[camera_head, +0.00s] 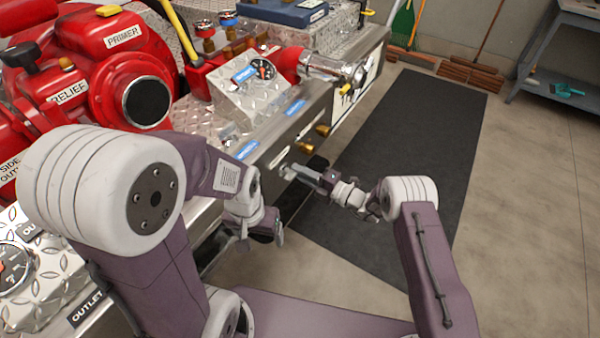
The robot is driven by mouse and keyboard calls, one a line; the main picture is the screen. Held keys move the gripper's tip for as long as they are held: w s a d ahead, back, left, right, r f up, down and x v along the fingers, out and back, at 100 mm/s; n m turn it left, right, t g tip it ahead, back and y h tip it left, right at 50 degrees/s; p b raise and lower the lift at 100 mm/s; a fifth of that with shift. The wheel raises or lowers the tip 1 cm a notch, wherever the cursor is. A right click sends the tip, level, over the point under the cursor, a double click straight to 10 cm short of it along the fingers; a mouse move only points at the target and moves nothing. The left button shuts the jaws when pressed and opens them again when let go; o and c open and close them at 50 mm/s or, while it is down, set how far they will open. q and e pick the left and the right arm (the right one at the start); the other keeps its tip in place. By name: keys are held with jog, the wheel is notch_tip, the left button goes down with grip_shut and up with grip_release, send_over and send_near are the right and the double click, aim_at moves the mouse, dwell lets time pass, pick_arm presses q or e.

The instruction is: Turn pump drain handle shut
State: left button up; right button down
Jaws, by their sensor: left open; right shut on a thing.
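My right gripper (300,175) reaches in from the right to the front face of the metal bumper (283,158). It is shut on a small handle (288,171) there, which I take to be the pump drain handle. The fingers hide most of the handle, so its angle is hard to tell. My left gripper (267,230) is open and empty. It hangs lower and nearer, in front of the bumper, pointing down, apart from the handle.
Brass fittings (304,147) stick out of the bumper just beyond my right gripper. A red pump (110,70) and a gauge box (252,88) sit on top. A dark mat (420,130) lies on the clear floor at right. A workbench (560,35) stands at the far right.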

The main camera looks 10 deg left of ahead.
jog(key=c, duration=1.5)
grip_release()
jog(key=shift+s+f, duration=0.2)
jog(key=shift+f, duration=0.05)
jog(key=shift+r, duration=0.1)
